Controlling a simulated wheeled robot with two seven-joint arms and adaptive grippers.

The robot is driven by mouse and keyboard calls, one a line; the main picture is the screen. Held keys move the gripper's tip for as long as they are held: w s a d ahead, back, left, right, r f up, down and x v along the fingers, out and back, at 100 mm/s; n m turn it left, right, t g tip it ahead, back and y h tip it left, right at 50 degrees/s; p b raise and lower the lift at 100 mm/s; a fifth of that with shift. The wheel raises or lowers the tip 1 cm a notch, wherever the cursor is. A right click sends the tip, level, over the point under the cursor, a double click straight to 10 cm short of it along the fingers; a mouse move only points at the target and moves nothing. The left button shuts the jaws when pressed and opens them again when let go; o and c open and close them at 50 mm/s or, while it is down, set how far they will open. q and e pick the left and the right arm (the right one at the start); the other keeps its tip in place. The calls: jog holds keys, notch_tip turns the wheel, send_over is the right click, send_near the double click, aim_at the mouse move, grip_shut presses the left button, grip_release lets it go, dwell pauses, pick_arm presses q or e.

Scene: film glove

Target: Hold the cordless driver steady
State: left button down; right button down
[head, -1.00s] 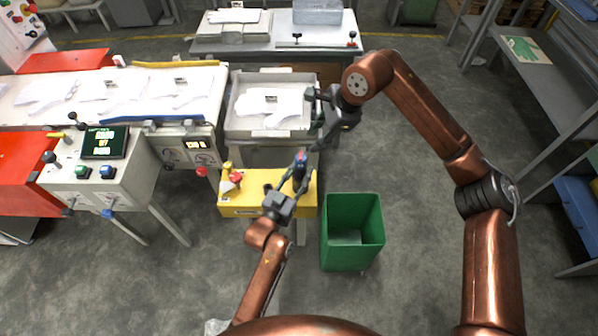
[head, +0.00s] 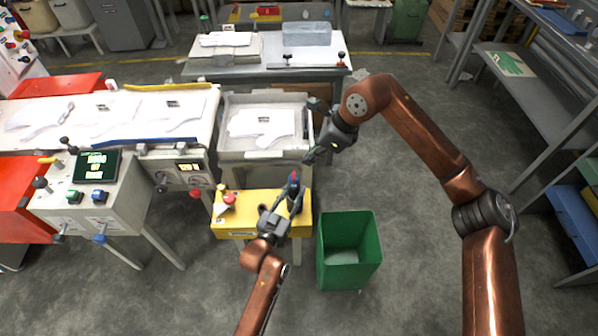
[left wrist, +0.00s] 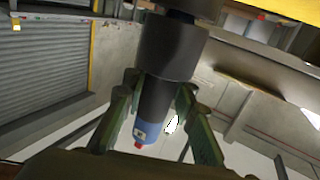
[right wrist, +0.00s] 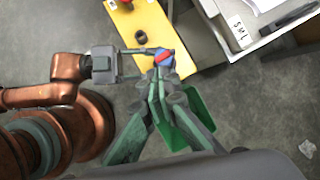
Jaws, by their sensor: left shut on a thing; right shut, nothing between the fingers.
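The cordless driver (head: 294,180) stands roughly upright above the yellow stand, dark with a blue end and a red tip. In the left wrist view its dark body and blue end (left wrist: 150,122) lie between the fingers. My left gripper (head: 288,203) is shut on it. In the right wrist view the driver's red and blue end (right wrist: 164,58) shows just beyond my right gripper's fingertips. My right gripper (head: 308,158) is shut and empty, up and right of the driver in the head view; whether it touches the driver is unclear.
The yellow stand (head: 232,228) bears a red knob. A green bin (head: 348,270) stands on the floor to its right. A tray (head: 235,152) with white glove shapes lies behind. A long bench and control box (head: 65,195) fill the left.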

jog(key=d+r+m+y, duration=0.1)
jog(key=m, duration=0.9)
jog(key=d+m+y, duration=0.2)
jog(key=m, duration=0.9)
jog(key=d+r+m+y, duration=0.1)
jog(key=m, duration=0.9)
jog(key=shift+s+d+r+m, duration=0.15)
jog(key=shift+d+r+m, duration=0.1)
jog(key=shift+r+m, duration=0.15)
jog(key=shift+f, duration=0.1)
send_over(294, 176)
jog(key=d, duration=0.2)
notch_tip(294, 176, down, 6)
jog(key=shift+w+f, duration=0.2)
jog(key=shift+f, duration=2.15)
